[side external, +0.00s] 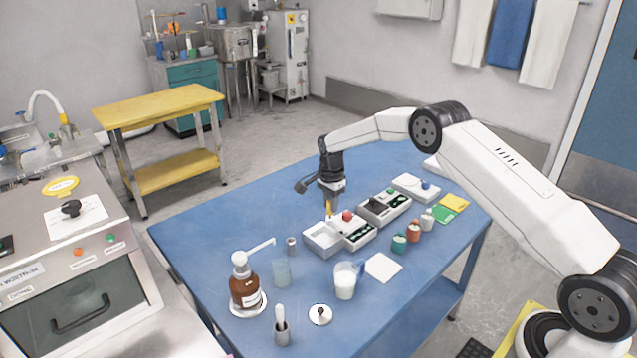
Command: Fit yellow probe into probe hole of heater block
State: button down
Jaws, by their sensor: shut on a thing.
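My gripper (330,200) points down over the middle of the blue table, above the back edge of a white open box. It is shut on the yellow probe (329,209), a small upright yellow-orange piece just below the fingers. Its lower tip is close to the box rim; I cannot tell whether they touch. The heater block is not clearly identifiable. A white unit with a red knob (347,216) and dark sockets is just right of the probe, and a similar dark-topped unit (384,208) stands behind it. The probe hole cannot be made out.
The white open box (322,248) is in front of the probe. Small bottles (413,232) stand to the right. A brown pump bottle (244,288), a glass beaker (281,272) and a white-filled jug (345,282) stand nearer. The table's left side (215,225) is clear.

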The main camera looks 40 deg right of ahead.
dwell(0.4)
jog(key=shift+c, duration=2.1)
grip_release()
jog(key=shift+o, duration=0.2)
jog(key=o, duration=0.4)
jog(key=shift+r, duration=3.45)
